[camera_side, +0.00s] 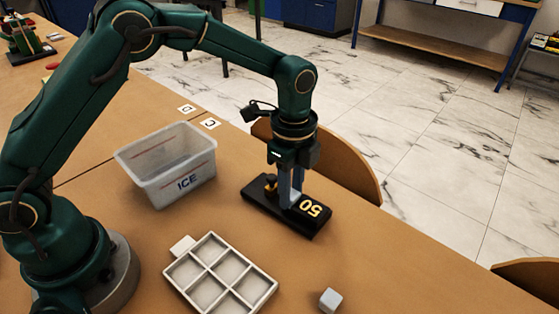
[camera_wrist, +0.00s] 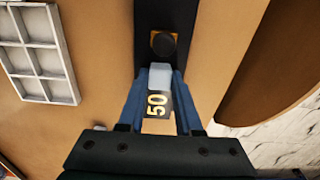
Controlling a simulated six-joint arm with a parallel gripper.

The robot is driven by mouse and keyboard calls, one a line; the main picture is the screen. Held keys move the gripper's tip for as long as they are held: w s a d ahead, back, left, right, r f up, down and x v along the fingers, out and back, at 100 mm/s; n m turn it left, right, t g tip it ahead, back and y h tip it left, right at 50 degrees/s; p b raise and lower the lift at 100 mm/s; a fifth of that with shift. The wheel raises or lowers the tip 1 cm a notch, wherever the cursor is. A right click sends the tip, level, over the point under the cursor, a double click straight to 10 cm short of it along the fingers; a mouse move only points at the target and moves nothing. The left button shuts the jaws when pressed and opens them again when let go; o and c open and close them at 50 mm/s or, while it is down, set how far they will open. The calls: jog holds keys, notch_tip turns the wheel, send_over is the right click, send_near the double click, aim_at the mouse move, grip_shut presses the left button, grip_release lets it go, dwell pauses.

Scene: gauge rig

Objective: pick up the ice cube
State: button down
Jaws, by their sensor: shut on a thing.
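A pale, whitish ice cube (camera_wrist: 159,76) sits between my fingertips in the wrist view. My gripper (camera_wrist: 159,84) is shut on it, one blue finger on each side. In the side view my gripper (camera_side: 291,202) points straight down over a black gauge block (camera_side: 318,224) marked with a gold 50. The fingers mostly hide the cube there. I cannot tell whether the cube touches the block. A second pale cube (camera_side: 330,300) lies on the table at the front, apart from my gripper.
A translucent bin marked ICE (camera_side: 168,170) stands left of the block. A white compartment tray (camera_side: 186,272) lies in front of the bin. Cards marked D (camera_side: 187,109) and C (camera_side: 210,123) lie behind it. The wooden table is clear between tray and block.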

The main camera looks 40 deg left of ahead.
aim_at(292, 193)
jog(key=shift+r, duration=0.15)
notch_tip(292, 193, up, 4)
jog(key=shift+w+r, duration=0.1)
jog(key=s+a+r, duration=0.2)
jog(key=a+r, duration=0.4)
jog(key=a, duration=0.5)
jog(key=s+a+r+n, duration=0.2)
jog(key=s+r+n, duration=0.2)
jog(key=n, duration=1.3)
jog(key=shift+s+r, duration=0.15)
jog(key=shift+s, duration=0.9)
